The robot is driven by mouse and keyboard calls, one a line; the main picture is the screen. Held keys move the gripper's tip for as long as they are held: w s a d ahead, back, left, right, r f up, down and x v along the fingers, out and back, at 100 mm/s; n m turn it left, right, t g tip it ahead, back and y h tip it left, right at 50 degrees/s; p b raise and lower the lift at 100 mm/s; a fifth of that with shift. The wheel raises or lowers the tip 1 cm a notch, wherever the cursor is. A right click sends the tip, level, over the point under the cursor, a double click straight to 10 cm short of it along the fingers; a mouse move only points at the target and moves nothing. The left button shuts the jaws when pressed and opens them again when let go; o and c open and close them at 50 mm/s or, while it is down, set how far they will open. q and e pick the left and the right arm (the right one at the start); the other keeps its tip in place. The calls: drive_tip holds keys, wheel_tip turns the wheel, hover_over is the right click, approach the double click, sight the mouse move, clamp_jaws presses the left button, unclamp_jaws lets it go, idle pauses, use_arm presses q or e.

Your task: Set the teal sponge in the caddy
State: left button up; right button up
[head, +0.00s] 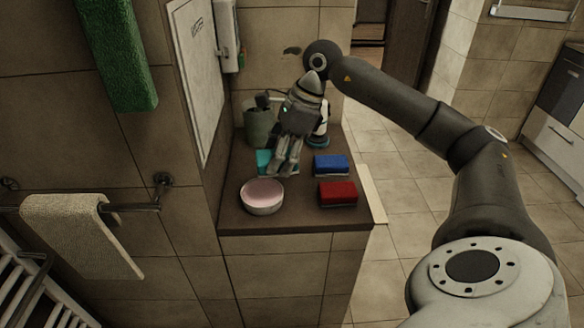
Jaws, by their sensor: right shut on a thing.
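The teal sponge (264,158) is on or just above the dark counter, partly hidden behind my right gripper. My right gripper (282,168) points down and is shut on the teal sponge; I cannot tell whether the sponge touches the counter. A grey-green round container (258,127), which looks like the caddy, stands upright at the back left of the counter, behind the gripper. Something dark sticks up from it. My left gripper is not in view.
A blue sponge (331,165) and a red sponge (338,193) lie on the right of the dark counter (290,215). A round bowl with a pink inside (262,196) stands at the front left. A white and blue bottle (321,128) is behind the gripper. A wall rises along the left.

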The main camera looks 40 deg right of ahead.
drive_tip(key=shift+w+d+r+m, duration=0.2)
drive_tip(key=shift+w+d+m, duration=0.2)
drive_tip(key=shift+d, duration=0.2)
drive_tip(key=shift+w+d+r+m, duration=0.15)
drive_tip(key=shift+w+d+m, duration=0.1)
drive_tip(key=shift+d+m, duration=0.3)
drive_tip(key=w+d+f+p, duration=0.1)
drive_tip(key=w+d+f, duration=0.1)
drive_tip(key=w, duration=0.1)
drive_tip(key=w+d+f+p, duration=0.1)
drive_tip(key=w+d+f, duration=0.2)
drive_tip(key=w+d+f+p, duration=0.1)
drive_tip(key=w+d+f, duration=0.1)
drive_tip(key=w+f, duration=0.1)
drive_tip(key=shift+d+f, duration=0.25)
drive_tip(key=shift+d, duration=0.15)
drive_tip(key=shift+w+d+f, duration=0.35)
drive_tip(key=shift+f, duration=0.25)
wheel_tip(320, 180, down, 2)
drive_tip(key=shift+f+p, duration=0.2)
drive_tip(key=shift+p, duration=0.65)
drive_tip(key=shift+f, duration=0.35)
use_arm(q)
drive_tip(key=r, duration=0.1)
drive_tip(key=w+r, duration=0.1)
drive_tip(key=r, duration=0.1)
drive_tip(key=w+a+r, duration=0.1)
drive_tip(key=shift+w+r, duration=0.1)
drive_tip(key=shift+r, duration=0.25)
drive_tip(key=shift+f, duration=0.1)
